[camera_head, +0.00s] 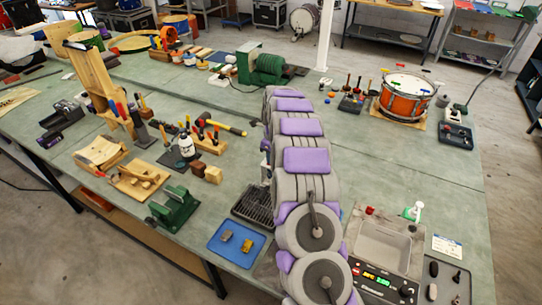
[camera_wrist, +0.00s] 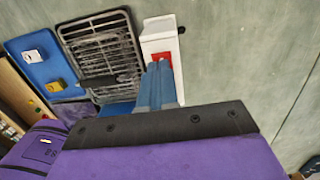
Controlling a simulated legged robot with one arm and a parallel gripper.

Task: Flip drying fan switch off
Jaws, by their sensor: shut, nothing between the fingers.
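A white switch box (camera_wrist: 160,35) with a red rocker (camera_wrist: 161,61) shows in the wrist view, right beside a black slatted grille (camera_wrist: 100,45). My gripper (camera_wrist: 158,66) is shut and empty, its blue-grey fingers together. The fingertips overlap the lower edge of the red rocker in the picture; I cannot tell whether they touch it. Which way the rocker is tipped is unclear. In the head view the grille (camera_head: 255,207) lies left of my arm, and my arm hides the switch box and my gripper.
A blue tray (camera_head: 222,252) with small blocks is left of the grille; it also shows in the wrist view (camera_wrist: 43,70). A green clamp-like tool (camera_head: 175,207) stands farther left. Green bench top (camera_wrist: 235,50) is clear right of the switch box.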

